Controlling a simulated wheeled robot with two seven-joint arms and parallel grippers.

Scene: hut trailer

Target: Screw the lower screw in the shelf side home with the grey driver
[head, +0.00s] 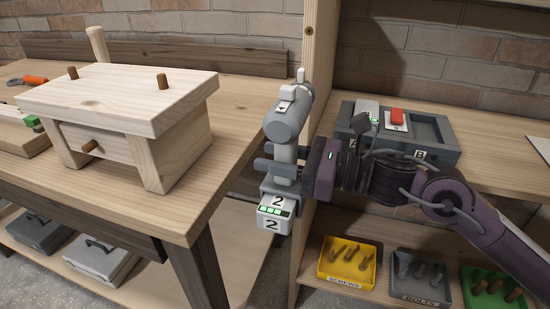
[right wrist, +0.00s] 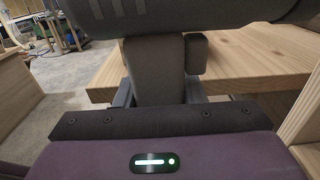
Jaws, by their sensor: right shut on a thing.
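The grey driver (head: 286,128) is upright in my right gripper (head: 275,170), which is shut around its handle. Its battery (head: 272,214), marked 2 with green lights, hangs below. The driver's nose points away from me, close to the front edge of the shelf side (head: 316,50). I cannot tell whether its tip touches anything. A small dark screw spot (head: 308,30) shows high on the shelf side. The lower screw is not visible; the driver covers that area. In the right wrist view the driver's handle (right wrist: 157,75) stands between the finger pads. My left gripper is not in view.
A wooden workbench (head: 180,215) with a small wooden stool (head: 120,95) lies to the left. Below are yellow (head: 345,265), grey (head: 420,280) and green (head: 490,290) bins.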

